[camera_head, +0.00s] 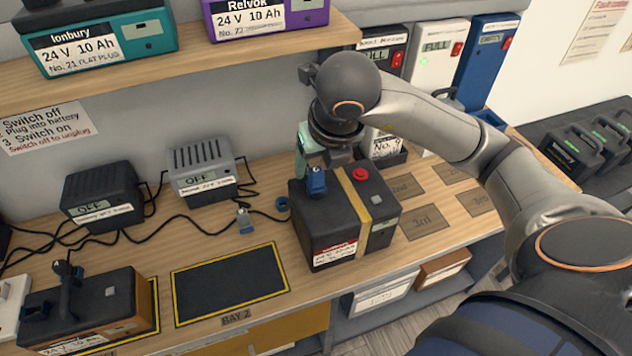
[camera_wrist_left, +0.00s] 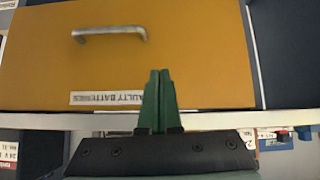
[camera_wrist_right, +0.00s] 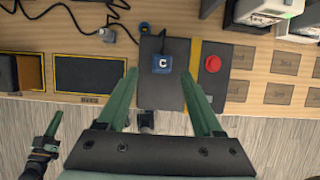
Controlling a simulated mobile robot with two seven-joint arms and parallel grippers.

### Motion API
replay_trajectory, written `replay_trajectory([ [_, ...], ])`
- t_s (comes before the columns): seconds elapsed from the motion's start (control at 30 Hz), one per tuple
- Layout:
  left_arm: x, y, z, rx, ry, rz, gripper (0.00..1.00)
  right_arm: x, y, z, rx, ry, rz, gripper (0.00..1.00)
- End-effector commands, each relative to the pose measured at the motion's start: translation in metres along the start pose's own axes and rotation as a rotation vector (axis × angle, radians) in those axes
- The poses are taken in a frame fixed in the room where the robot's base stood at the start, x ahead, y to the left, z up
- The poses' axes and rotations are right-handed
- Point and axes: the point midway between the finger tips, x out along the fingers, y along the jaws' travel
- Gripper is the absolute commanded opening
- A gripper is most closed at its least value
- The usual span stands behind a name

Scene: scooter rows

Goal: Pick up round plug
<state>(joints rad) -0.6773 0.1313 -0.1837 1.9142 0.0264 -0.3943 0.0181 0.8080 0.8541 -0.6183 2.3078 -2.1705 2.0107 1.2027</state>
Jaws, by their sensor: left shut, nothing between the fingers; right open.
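A grey-and-blue plug (camera_head: 244,220) stands farther left. My left gripper (camera_wrist_left: 157,98) is shut and empty in front of an orange drawer (camera_wrist_left: 190,60).
Two chargers reading OFF (camera_head: 202,170) stand at the back left with loose cables. A framed dark pad (camera_head: 230,284) at bay 2 is empty. Another battery (camera_head: 85,310) stands at the front left. A shelf (camera_head: 240,52) with batteries overhangs the bench.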

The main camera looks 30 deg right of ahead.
Motion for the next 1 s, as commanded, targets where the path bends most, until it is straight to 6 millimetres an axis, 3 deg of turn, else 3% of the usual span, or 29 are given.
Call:
replay_trajectory([
  [0.17,0.002,0.0,0.003,0.0,-0.001,0.0,0.0,0.011,-0.001,0.0,0.001,0.003,0.001,0.68],
  [0.5,0.0,0.0,0.002,0.0,-0.003,0.001,0.0,0.052,-0.004,0.004,0.0,0.003,-0.001,0.68],
  [0.77,0.001,0.0,0.002,0.0,-0.003,0.001,0.0,0.055,-0.004,0.005,-0.001,0.001,0.001,0.68],
  [1.0,0.0,0.0,0.002,0.0,-0.002,0.001,0.0,0.055,-0.004,0.005,-0.001,0.001,0.001,0.42],
])
